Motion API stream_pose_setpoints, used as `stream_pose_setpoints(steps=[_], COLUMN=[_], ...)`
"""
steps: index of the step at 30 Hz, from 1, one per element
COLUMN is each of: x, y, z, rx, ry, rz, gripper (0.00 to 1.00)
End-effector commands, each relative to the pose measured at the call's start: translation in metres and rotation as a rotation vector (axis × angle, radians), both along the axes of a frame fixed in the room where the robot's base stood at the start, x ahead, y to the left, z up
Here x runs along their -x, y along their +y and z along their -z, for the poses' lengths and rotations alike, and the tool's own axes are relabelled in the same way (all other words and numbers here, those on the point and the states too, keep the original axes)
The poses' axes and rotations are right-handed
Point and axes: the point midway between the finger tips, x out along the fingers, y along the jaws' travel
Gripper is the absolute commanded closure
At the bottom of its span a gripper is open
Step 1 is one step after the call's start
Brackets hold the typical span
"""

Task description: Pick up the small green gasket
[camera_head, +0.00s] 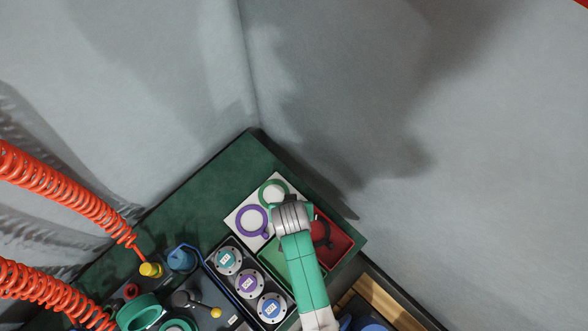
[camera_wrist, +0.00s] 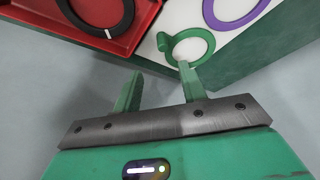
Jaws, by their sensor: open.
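The small green gasket (camera_head: 261,194) is a ring lying on a white board (camera_head: 232,219) near the table's far corner. In the wrist view the green gasket (camera_wrist: 211,43) shows with a small tab at its left. My gripper (camera_wrist: 160,68) is open, with nothing between its fingers. In that view the right fingertip overlaps the gasket's near edge; I cannot tell whether they touch. The left finger is off to the side, in front of the grey background. In the head view my wrist covers part of the board and my fingertips are hidden.
A purple ring (camera_head: 238,221) lies beside the green one. A red tray (camera_head: 346,243) holds a black ring (camera_wrist: 127,17), and a green tray (camera_head: 275,262) is next to it. Several round fixtures (camera_head: 249,285) stand nearer. Orange coiled hoses (camera_head: 60,180) hang at left.

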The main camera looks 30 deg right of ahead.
Motion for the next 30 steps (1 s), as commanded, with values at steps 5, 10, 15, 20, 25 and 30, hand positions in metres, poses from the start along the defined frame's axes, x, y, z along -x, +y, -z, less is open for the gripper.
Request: stream_pose_setpoints(steps=[5,10,15,20,25,30], x=[-0.002,-0.009,-0.014,-0.023,-0.025,-0.025], y=[-0.001,-0.005,-0.008,-0.012,-0.014,-0.014], z=[0.007,0.024,0.044,0.068,0.072,0.071], rx=[0.0,0.001,0.0,0.0,0.0,0.0], ry=[0.0,-0.002,-0.001,-0.002,-0.002,-0.003], rz=[0.0,0.0,0.0,0.001,0.0,0.0], gripper=[0.59,0.59,0.59,0.59,0.59,0.66])
